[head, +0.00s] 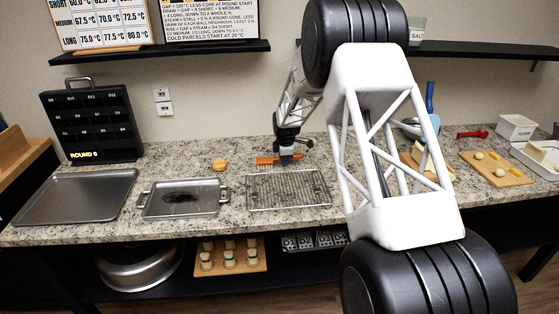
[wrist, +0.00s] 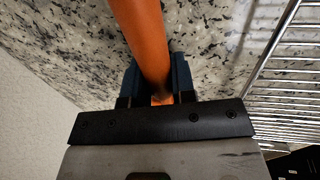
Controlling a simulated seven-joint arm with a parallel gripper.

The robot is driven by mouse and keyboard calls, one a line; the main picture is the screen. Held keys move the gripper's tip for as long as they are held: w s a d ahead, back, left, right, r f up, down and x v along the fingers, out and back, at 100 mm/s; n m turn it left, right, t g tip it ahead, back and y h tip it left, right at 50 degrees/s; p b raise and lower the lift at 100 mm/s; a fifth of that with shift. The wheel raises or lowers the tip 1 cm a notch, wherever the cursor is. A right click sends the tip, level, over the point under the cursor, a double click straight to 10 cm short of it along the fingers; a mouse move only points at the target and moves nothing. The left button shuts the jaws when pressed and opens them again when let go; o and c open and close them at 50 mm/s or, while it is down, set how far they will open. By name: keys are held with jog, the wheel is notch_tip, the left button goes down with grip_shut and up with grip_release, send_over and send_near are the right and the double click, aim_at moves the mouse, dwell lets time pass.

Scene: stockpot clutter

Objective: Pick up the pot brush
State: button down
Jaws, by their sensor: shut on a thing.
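The pot brush (head: 266,160) has an orange handle and lies level just behind the wire rack, at or just above the counter. My gripper (head: 288,159) reaches down over its right part and is shut on it. In the wrist view the orange handle of the brush (wrist: 143,38) runs between the two dark blue fingers of my gripper (wrist: 158,90). The brush head is out of the wrist view. I cannot tell whether the brush touches the counter.
The wire rack (head: 289,190) sits right in front of the brush. A small orange-brown round item (head: 219,165) lies to the left, behind a metal tray with handles (head: 182,198). A black numbered board (head: 92,125) stands at the back left. Wooden boards with food (head: 496,170) are at the right.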

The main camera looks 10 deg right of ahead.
jog(key=shift+r, duration=1.45)
jog(key=shift+s+r, duration=0.2)
jog(key=shift+r, duration=0.15)
jog(key=s, duration=0.5)
jog(key=s+r, duration=0.1)
jog(key=s, duration=0.9)
jog(key=shift+s+d+r, duration=0.15)
jog(key=shift+s+d, duration=0.15)
